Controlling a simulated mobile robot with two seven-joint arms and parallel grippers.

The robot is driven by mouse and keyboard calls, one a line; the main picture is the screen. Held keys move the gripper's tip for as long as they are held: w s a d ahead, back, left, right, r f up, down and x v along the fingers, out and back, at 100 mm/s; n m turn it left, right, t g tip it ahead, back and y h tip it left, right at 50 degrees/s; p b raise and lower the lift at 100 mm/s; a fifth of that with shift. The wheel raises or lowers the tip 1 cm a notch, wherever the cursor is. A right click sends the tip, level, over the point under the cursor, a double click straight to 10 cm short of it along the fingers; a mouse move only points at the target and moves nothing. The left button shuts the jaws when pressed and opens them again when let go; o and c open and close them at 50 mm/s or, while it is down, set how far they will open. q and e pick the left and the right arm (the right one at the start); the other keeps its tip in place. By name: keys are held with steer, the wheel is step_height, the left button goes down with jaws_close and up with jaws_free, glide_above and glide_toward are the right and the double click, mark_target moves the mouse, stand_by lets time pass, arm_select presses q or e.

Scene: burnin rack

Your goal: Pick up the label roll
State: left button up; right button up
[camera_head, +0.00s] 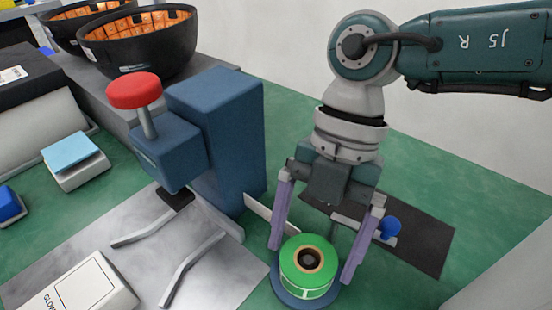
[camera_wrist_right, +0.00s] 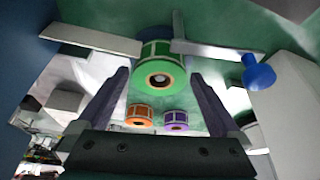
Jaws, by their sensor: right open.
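A green label roll (camera_head: 318,273) with a tan core and dark centre hole sits at the bottom middle of the head view, on a round blue base (camera_head: 284,294). My right gripper (camera_head: 311,262) comes down from above with its fingers spread, one on each side of the roll. In the right wrist view the green roll (camera_wrist_right: 152,84) appears between and beyond the open fingers; contact cannot be told. An orange roll (camera_wrist_right: 138,117) and a purple roll (camera_wrist_right: 177,118) also show there. My left gripper is out of view.
A blue press (camera_head: 230,130) with a red knob (camera_head: 134,91) stands left of the gripper. A dark mat (camera_head: 425,240) with a blue knobbed tool (camera_head: 390,228) lies to the right. Black bowls (camera_head: 140,45) are at the back left. Green bench is clear at far right.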

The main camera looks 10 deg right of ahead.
steer(key=shift+x, duration=1)
steer(key=shift+c, duration=0.2)
steer(key=c, duration=1.2)
steer(key=shift+o, duration=0.2)
steer(key=shift+r, duration=0.15)
